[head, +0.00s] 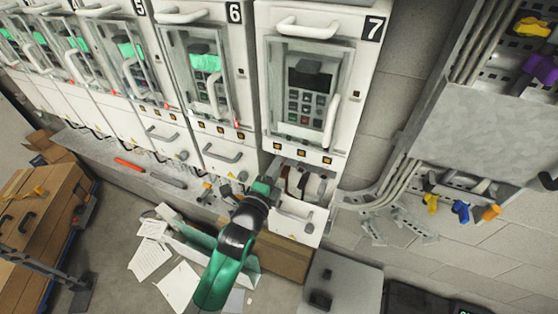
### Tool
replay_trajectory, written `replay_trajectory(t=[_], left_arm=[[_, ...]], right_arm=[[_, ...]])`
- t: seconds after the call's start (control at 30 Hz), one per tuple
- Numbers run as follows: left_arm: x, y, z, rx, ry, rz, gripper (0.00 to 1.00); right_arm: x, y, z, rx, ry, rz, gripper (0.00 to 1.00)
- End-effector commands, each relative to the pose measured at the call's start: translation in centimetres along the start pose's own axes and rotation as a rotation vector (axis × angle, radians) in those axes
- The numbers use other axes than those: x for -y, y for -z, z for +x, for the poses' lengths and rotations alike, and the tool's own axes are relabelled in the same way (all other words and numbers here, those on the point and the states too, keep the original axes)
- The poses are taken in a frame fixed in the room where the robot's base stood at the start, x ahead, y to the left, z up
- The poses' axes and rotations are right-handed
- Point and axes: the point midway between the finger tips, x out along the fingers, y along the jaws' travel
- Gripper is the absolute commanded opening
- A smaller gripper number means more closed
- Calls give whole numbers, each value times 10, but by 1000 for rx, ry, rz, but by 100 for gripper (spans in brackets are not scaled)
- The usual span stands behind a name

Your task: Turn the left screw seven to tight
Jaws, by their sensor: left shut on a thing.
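Drive cabinet 7 (345,92) stands right of the middle, with its number plate at top right. Its lower bay (310,184) is open, showing dark and light terminal parts. My left gripper (275,172) is at the left side of this bay, its arm reaching up from below. It is shut, and its position fits the left screw of seven. The screw itself is hidden behind the gripper, so I cannot see its head or how deep it sits. My right gripper is not in view.
Drive 6 (232,70) stands close on the left, its lower cover shut. A white panel with a handle (295,219) is below the bay. Grey conduits (385,193) run at right. An orange-handled tool (130,164) lies on the ledge. Papers (150,255) lie on the floor.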

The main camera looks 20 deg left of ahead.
Motion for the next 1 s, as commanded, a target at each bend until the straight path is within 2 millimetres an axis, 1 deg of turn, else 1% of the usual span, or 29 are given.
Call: replay_trajectory(t=[0.2,0.4,0.63,1.0], left_arm=[[2,0,0,0,-1,156,0],[1,0,0,0,0,250,0],[1,0,0,0,1,297,0],[0,0,0,0,1,303,0]], right_arm=[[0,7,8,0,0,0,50],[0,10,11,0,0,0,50],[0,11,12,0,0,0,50],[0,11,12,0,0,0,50]])
